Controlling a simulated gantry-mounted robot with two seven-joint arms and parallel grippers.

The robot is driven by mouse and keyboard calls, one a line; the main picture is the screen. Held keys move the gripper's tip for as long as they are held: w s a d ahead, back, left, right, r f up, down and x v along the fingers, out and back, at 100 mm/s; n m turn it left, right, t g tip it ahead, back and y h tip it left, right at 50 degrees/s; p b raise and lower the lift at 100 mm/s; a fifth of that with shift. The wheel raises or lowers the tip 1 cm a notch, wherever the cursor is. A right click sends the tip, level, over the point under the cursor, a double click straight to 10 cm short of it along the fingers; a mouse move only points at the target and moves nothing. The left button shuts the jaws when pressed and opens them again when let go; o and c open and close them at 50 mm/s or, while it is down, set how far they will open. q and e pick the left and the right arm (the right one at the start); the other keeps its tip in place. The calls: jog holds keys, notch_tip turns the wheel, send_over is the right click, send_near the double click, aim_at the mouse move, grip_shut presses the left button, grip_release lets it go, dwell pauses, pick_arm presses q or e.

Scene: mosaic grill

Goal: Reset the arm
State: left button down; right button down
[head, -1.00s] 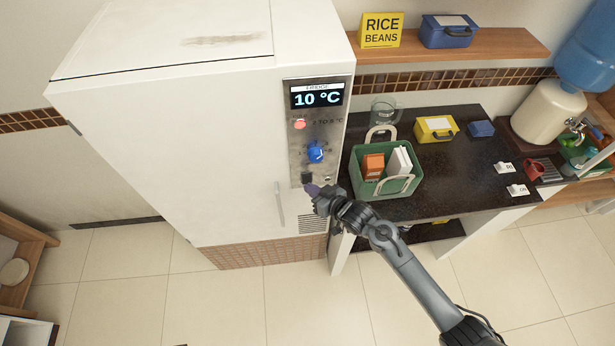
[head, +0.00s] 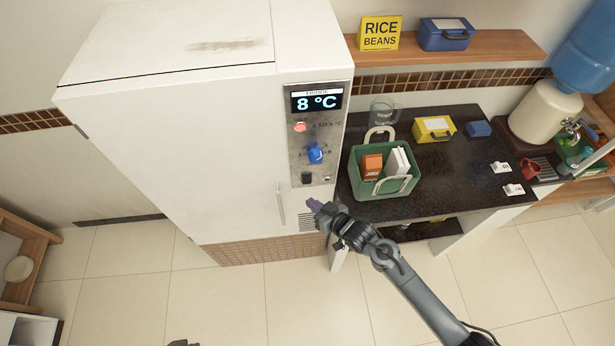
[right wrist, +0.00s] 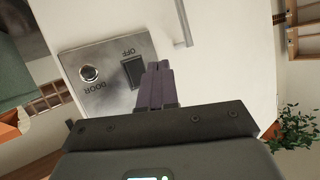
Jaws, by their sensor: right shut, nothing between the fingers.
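My right gripper (head: 314,205) is in front of the white fridge (head: 180,140), just below the lower edge of its control panel (head: 333,165). Its purple fingers are together and empty; they also show in the right wrist view (right wrist: 157,85). There they overlap the panel beside a black switch (right wrist: 133,71) marked OFF and a round keyhole marked DOOR. In the head view the display (head: 317,101) reads 8 °C. A blue knob (head: 315,153) and a red light (head: 300,127) sit below it. A small dark tip at the bottom edge may be part of my left arm.
A dark counter (head: 450,180) right of the fridge holds a green basket (head: 375,187) with cartons, a yellow box (head: 434,130) and a water dispenser (head: 545,112). The fridge handle (head: 280,204) is left of my gripper. The floor in front is clear.

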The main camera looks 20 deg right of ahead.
dwell(0.3)
jog(key=s+a+m+g+p, duration=0.15)
jog(key=s+p, duration=0.25)
jog(key=s, duration=0.8)
jog(key=s+d+r+g+h+p, duration=0.1)
jog(key=s+d+r+g+h, duration=0.1)
jog(key=s+r, duration=0.5)
jog(key=s+d+r+g+h, duration=0.2)
jog(key=s+d+r+g, duration=0.2)
jog(key=s+r, duration=0.3)
jog(key=shift+s+r+n+g+h+p, duration=0.25)
jog(key=shift+s+n+g+h+p, duration=0.15)
jog(key=shift+s+g, duration=0.5)
jog(key=shift+s, duration=0.15)
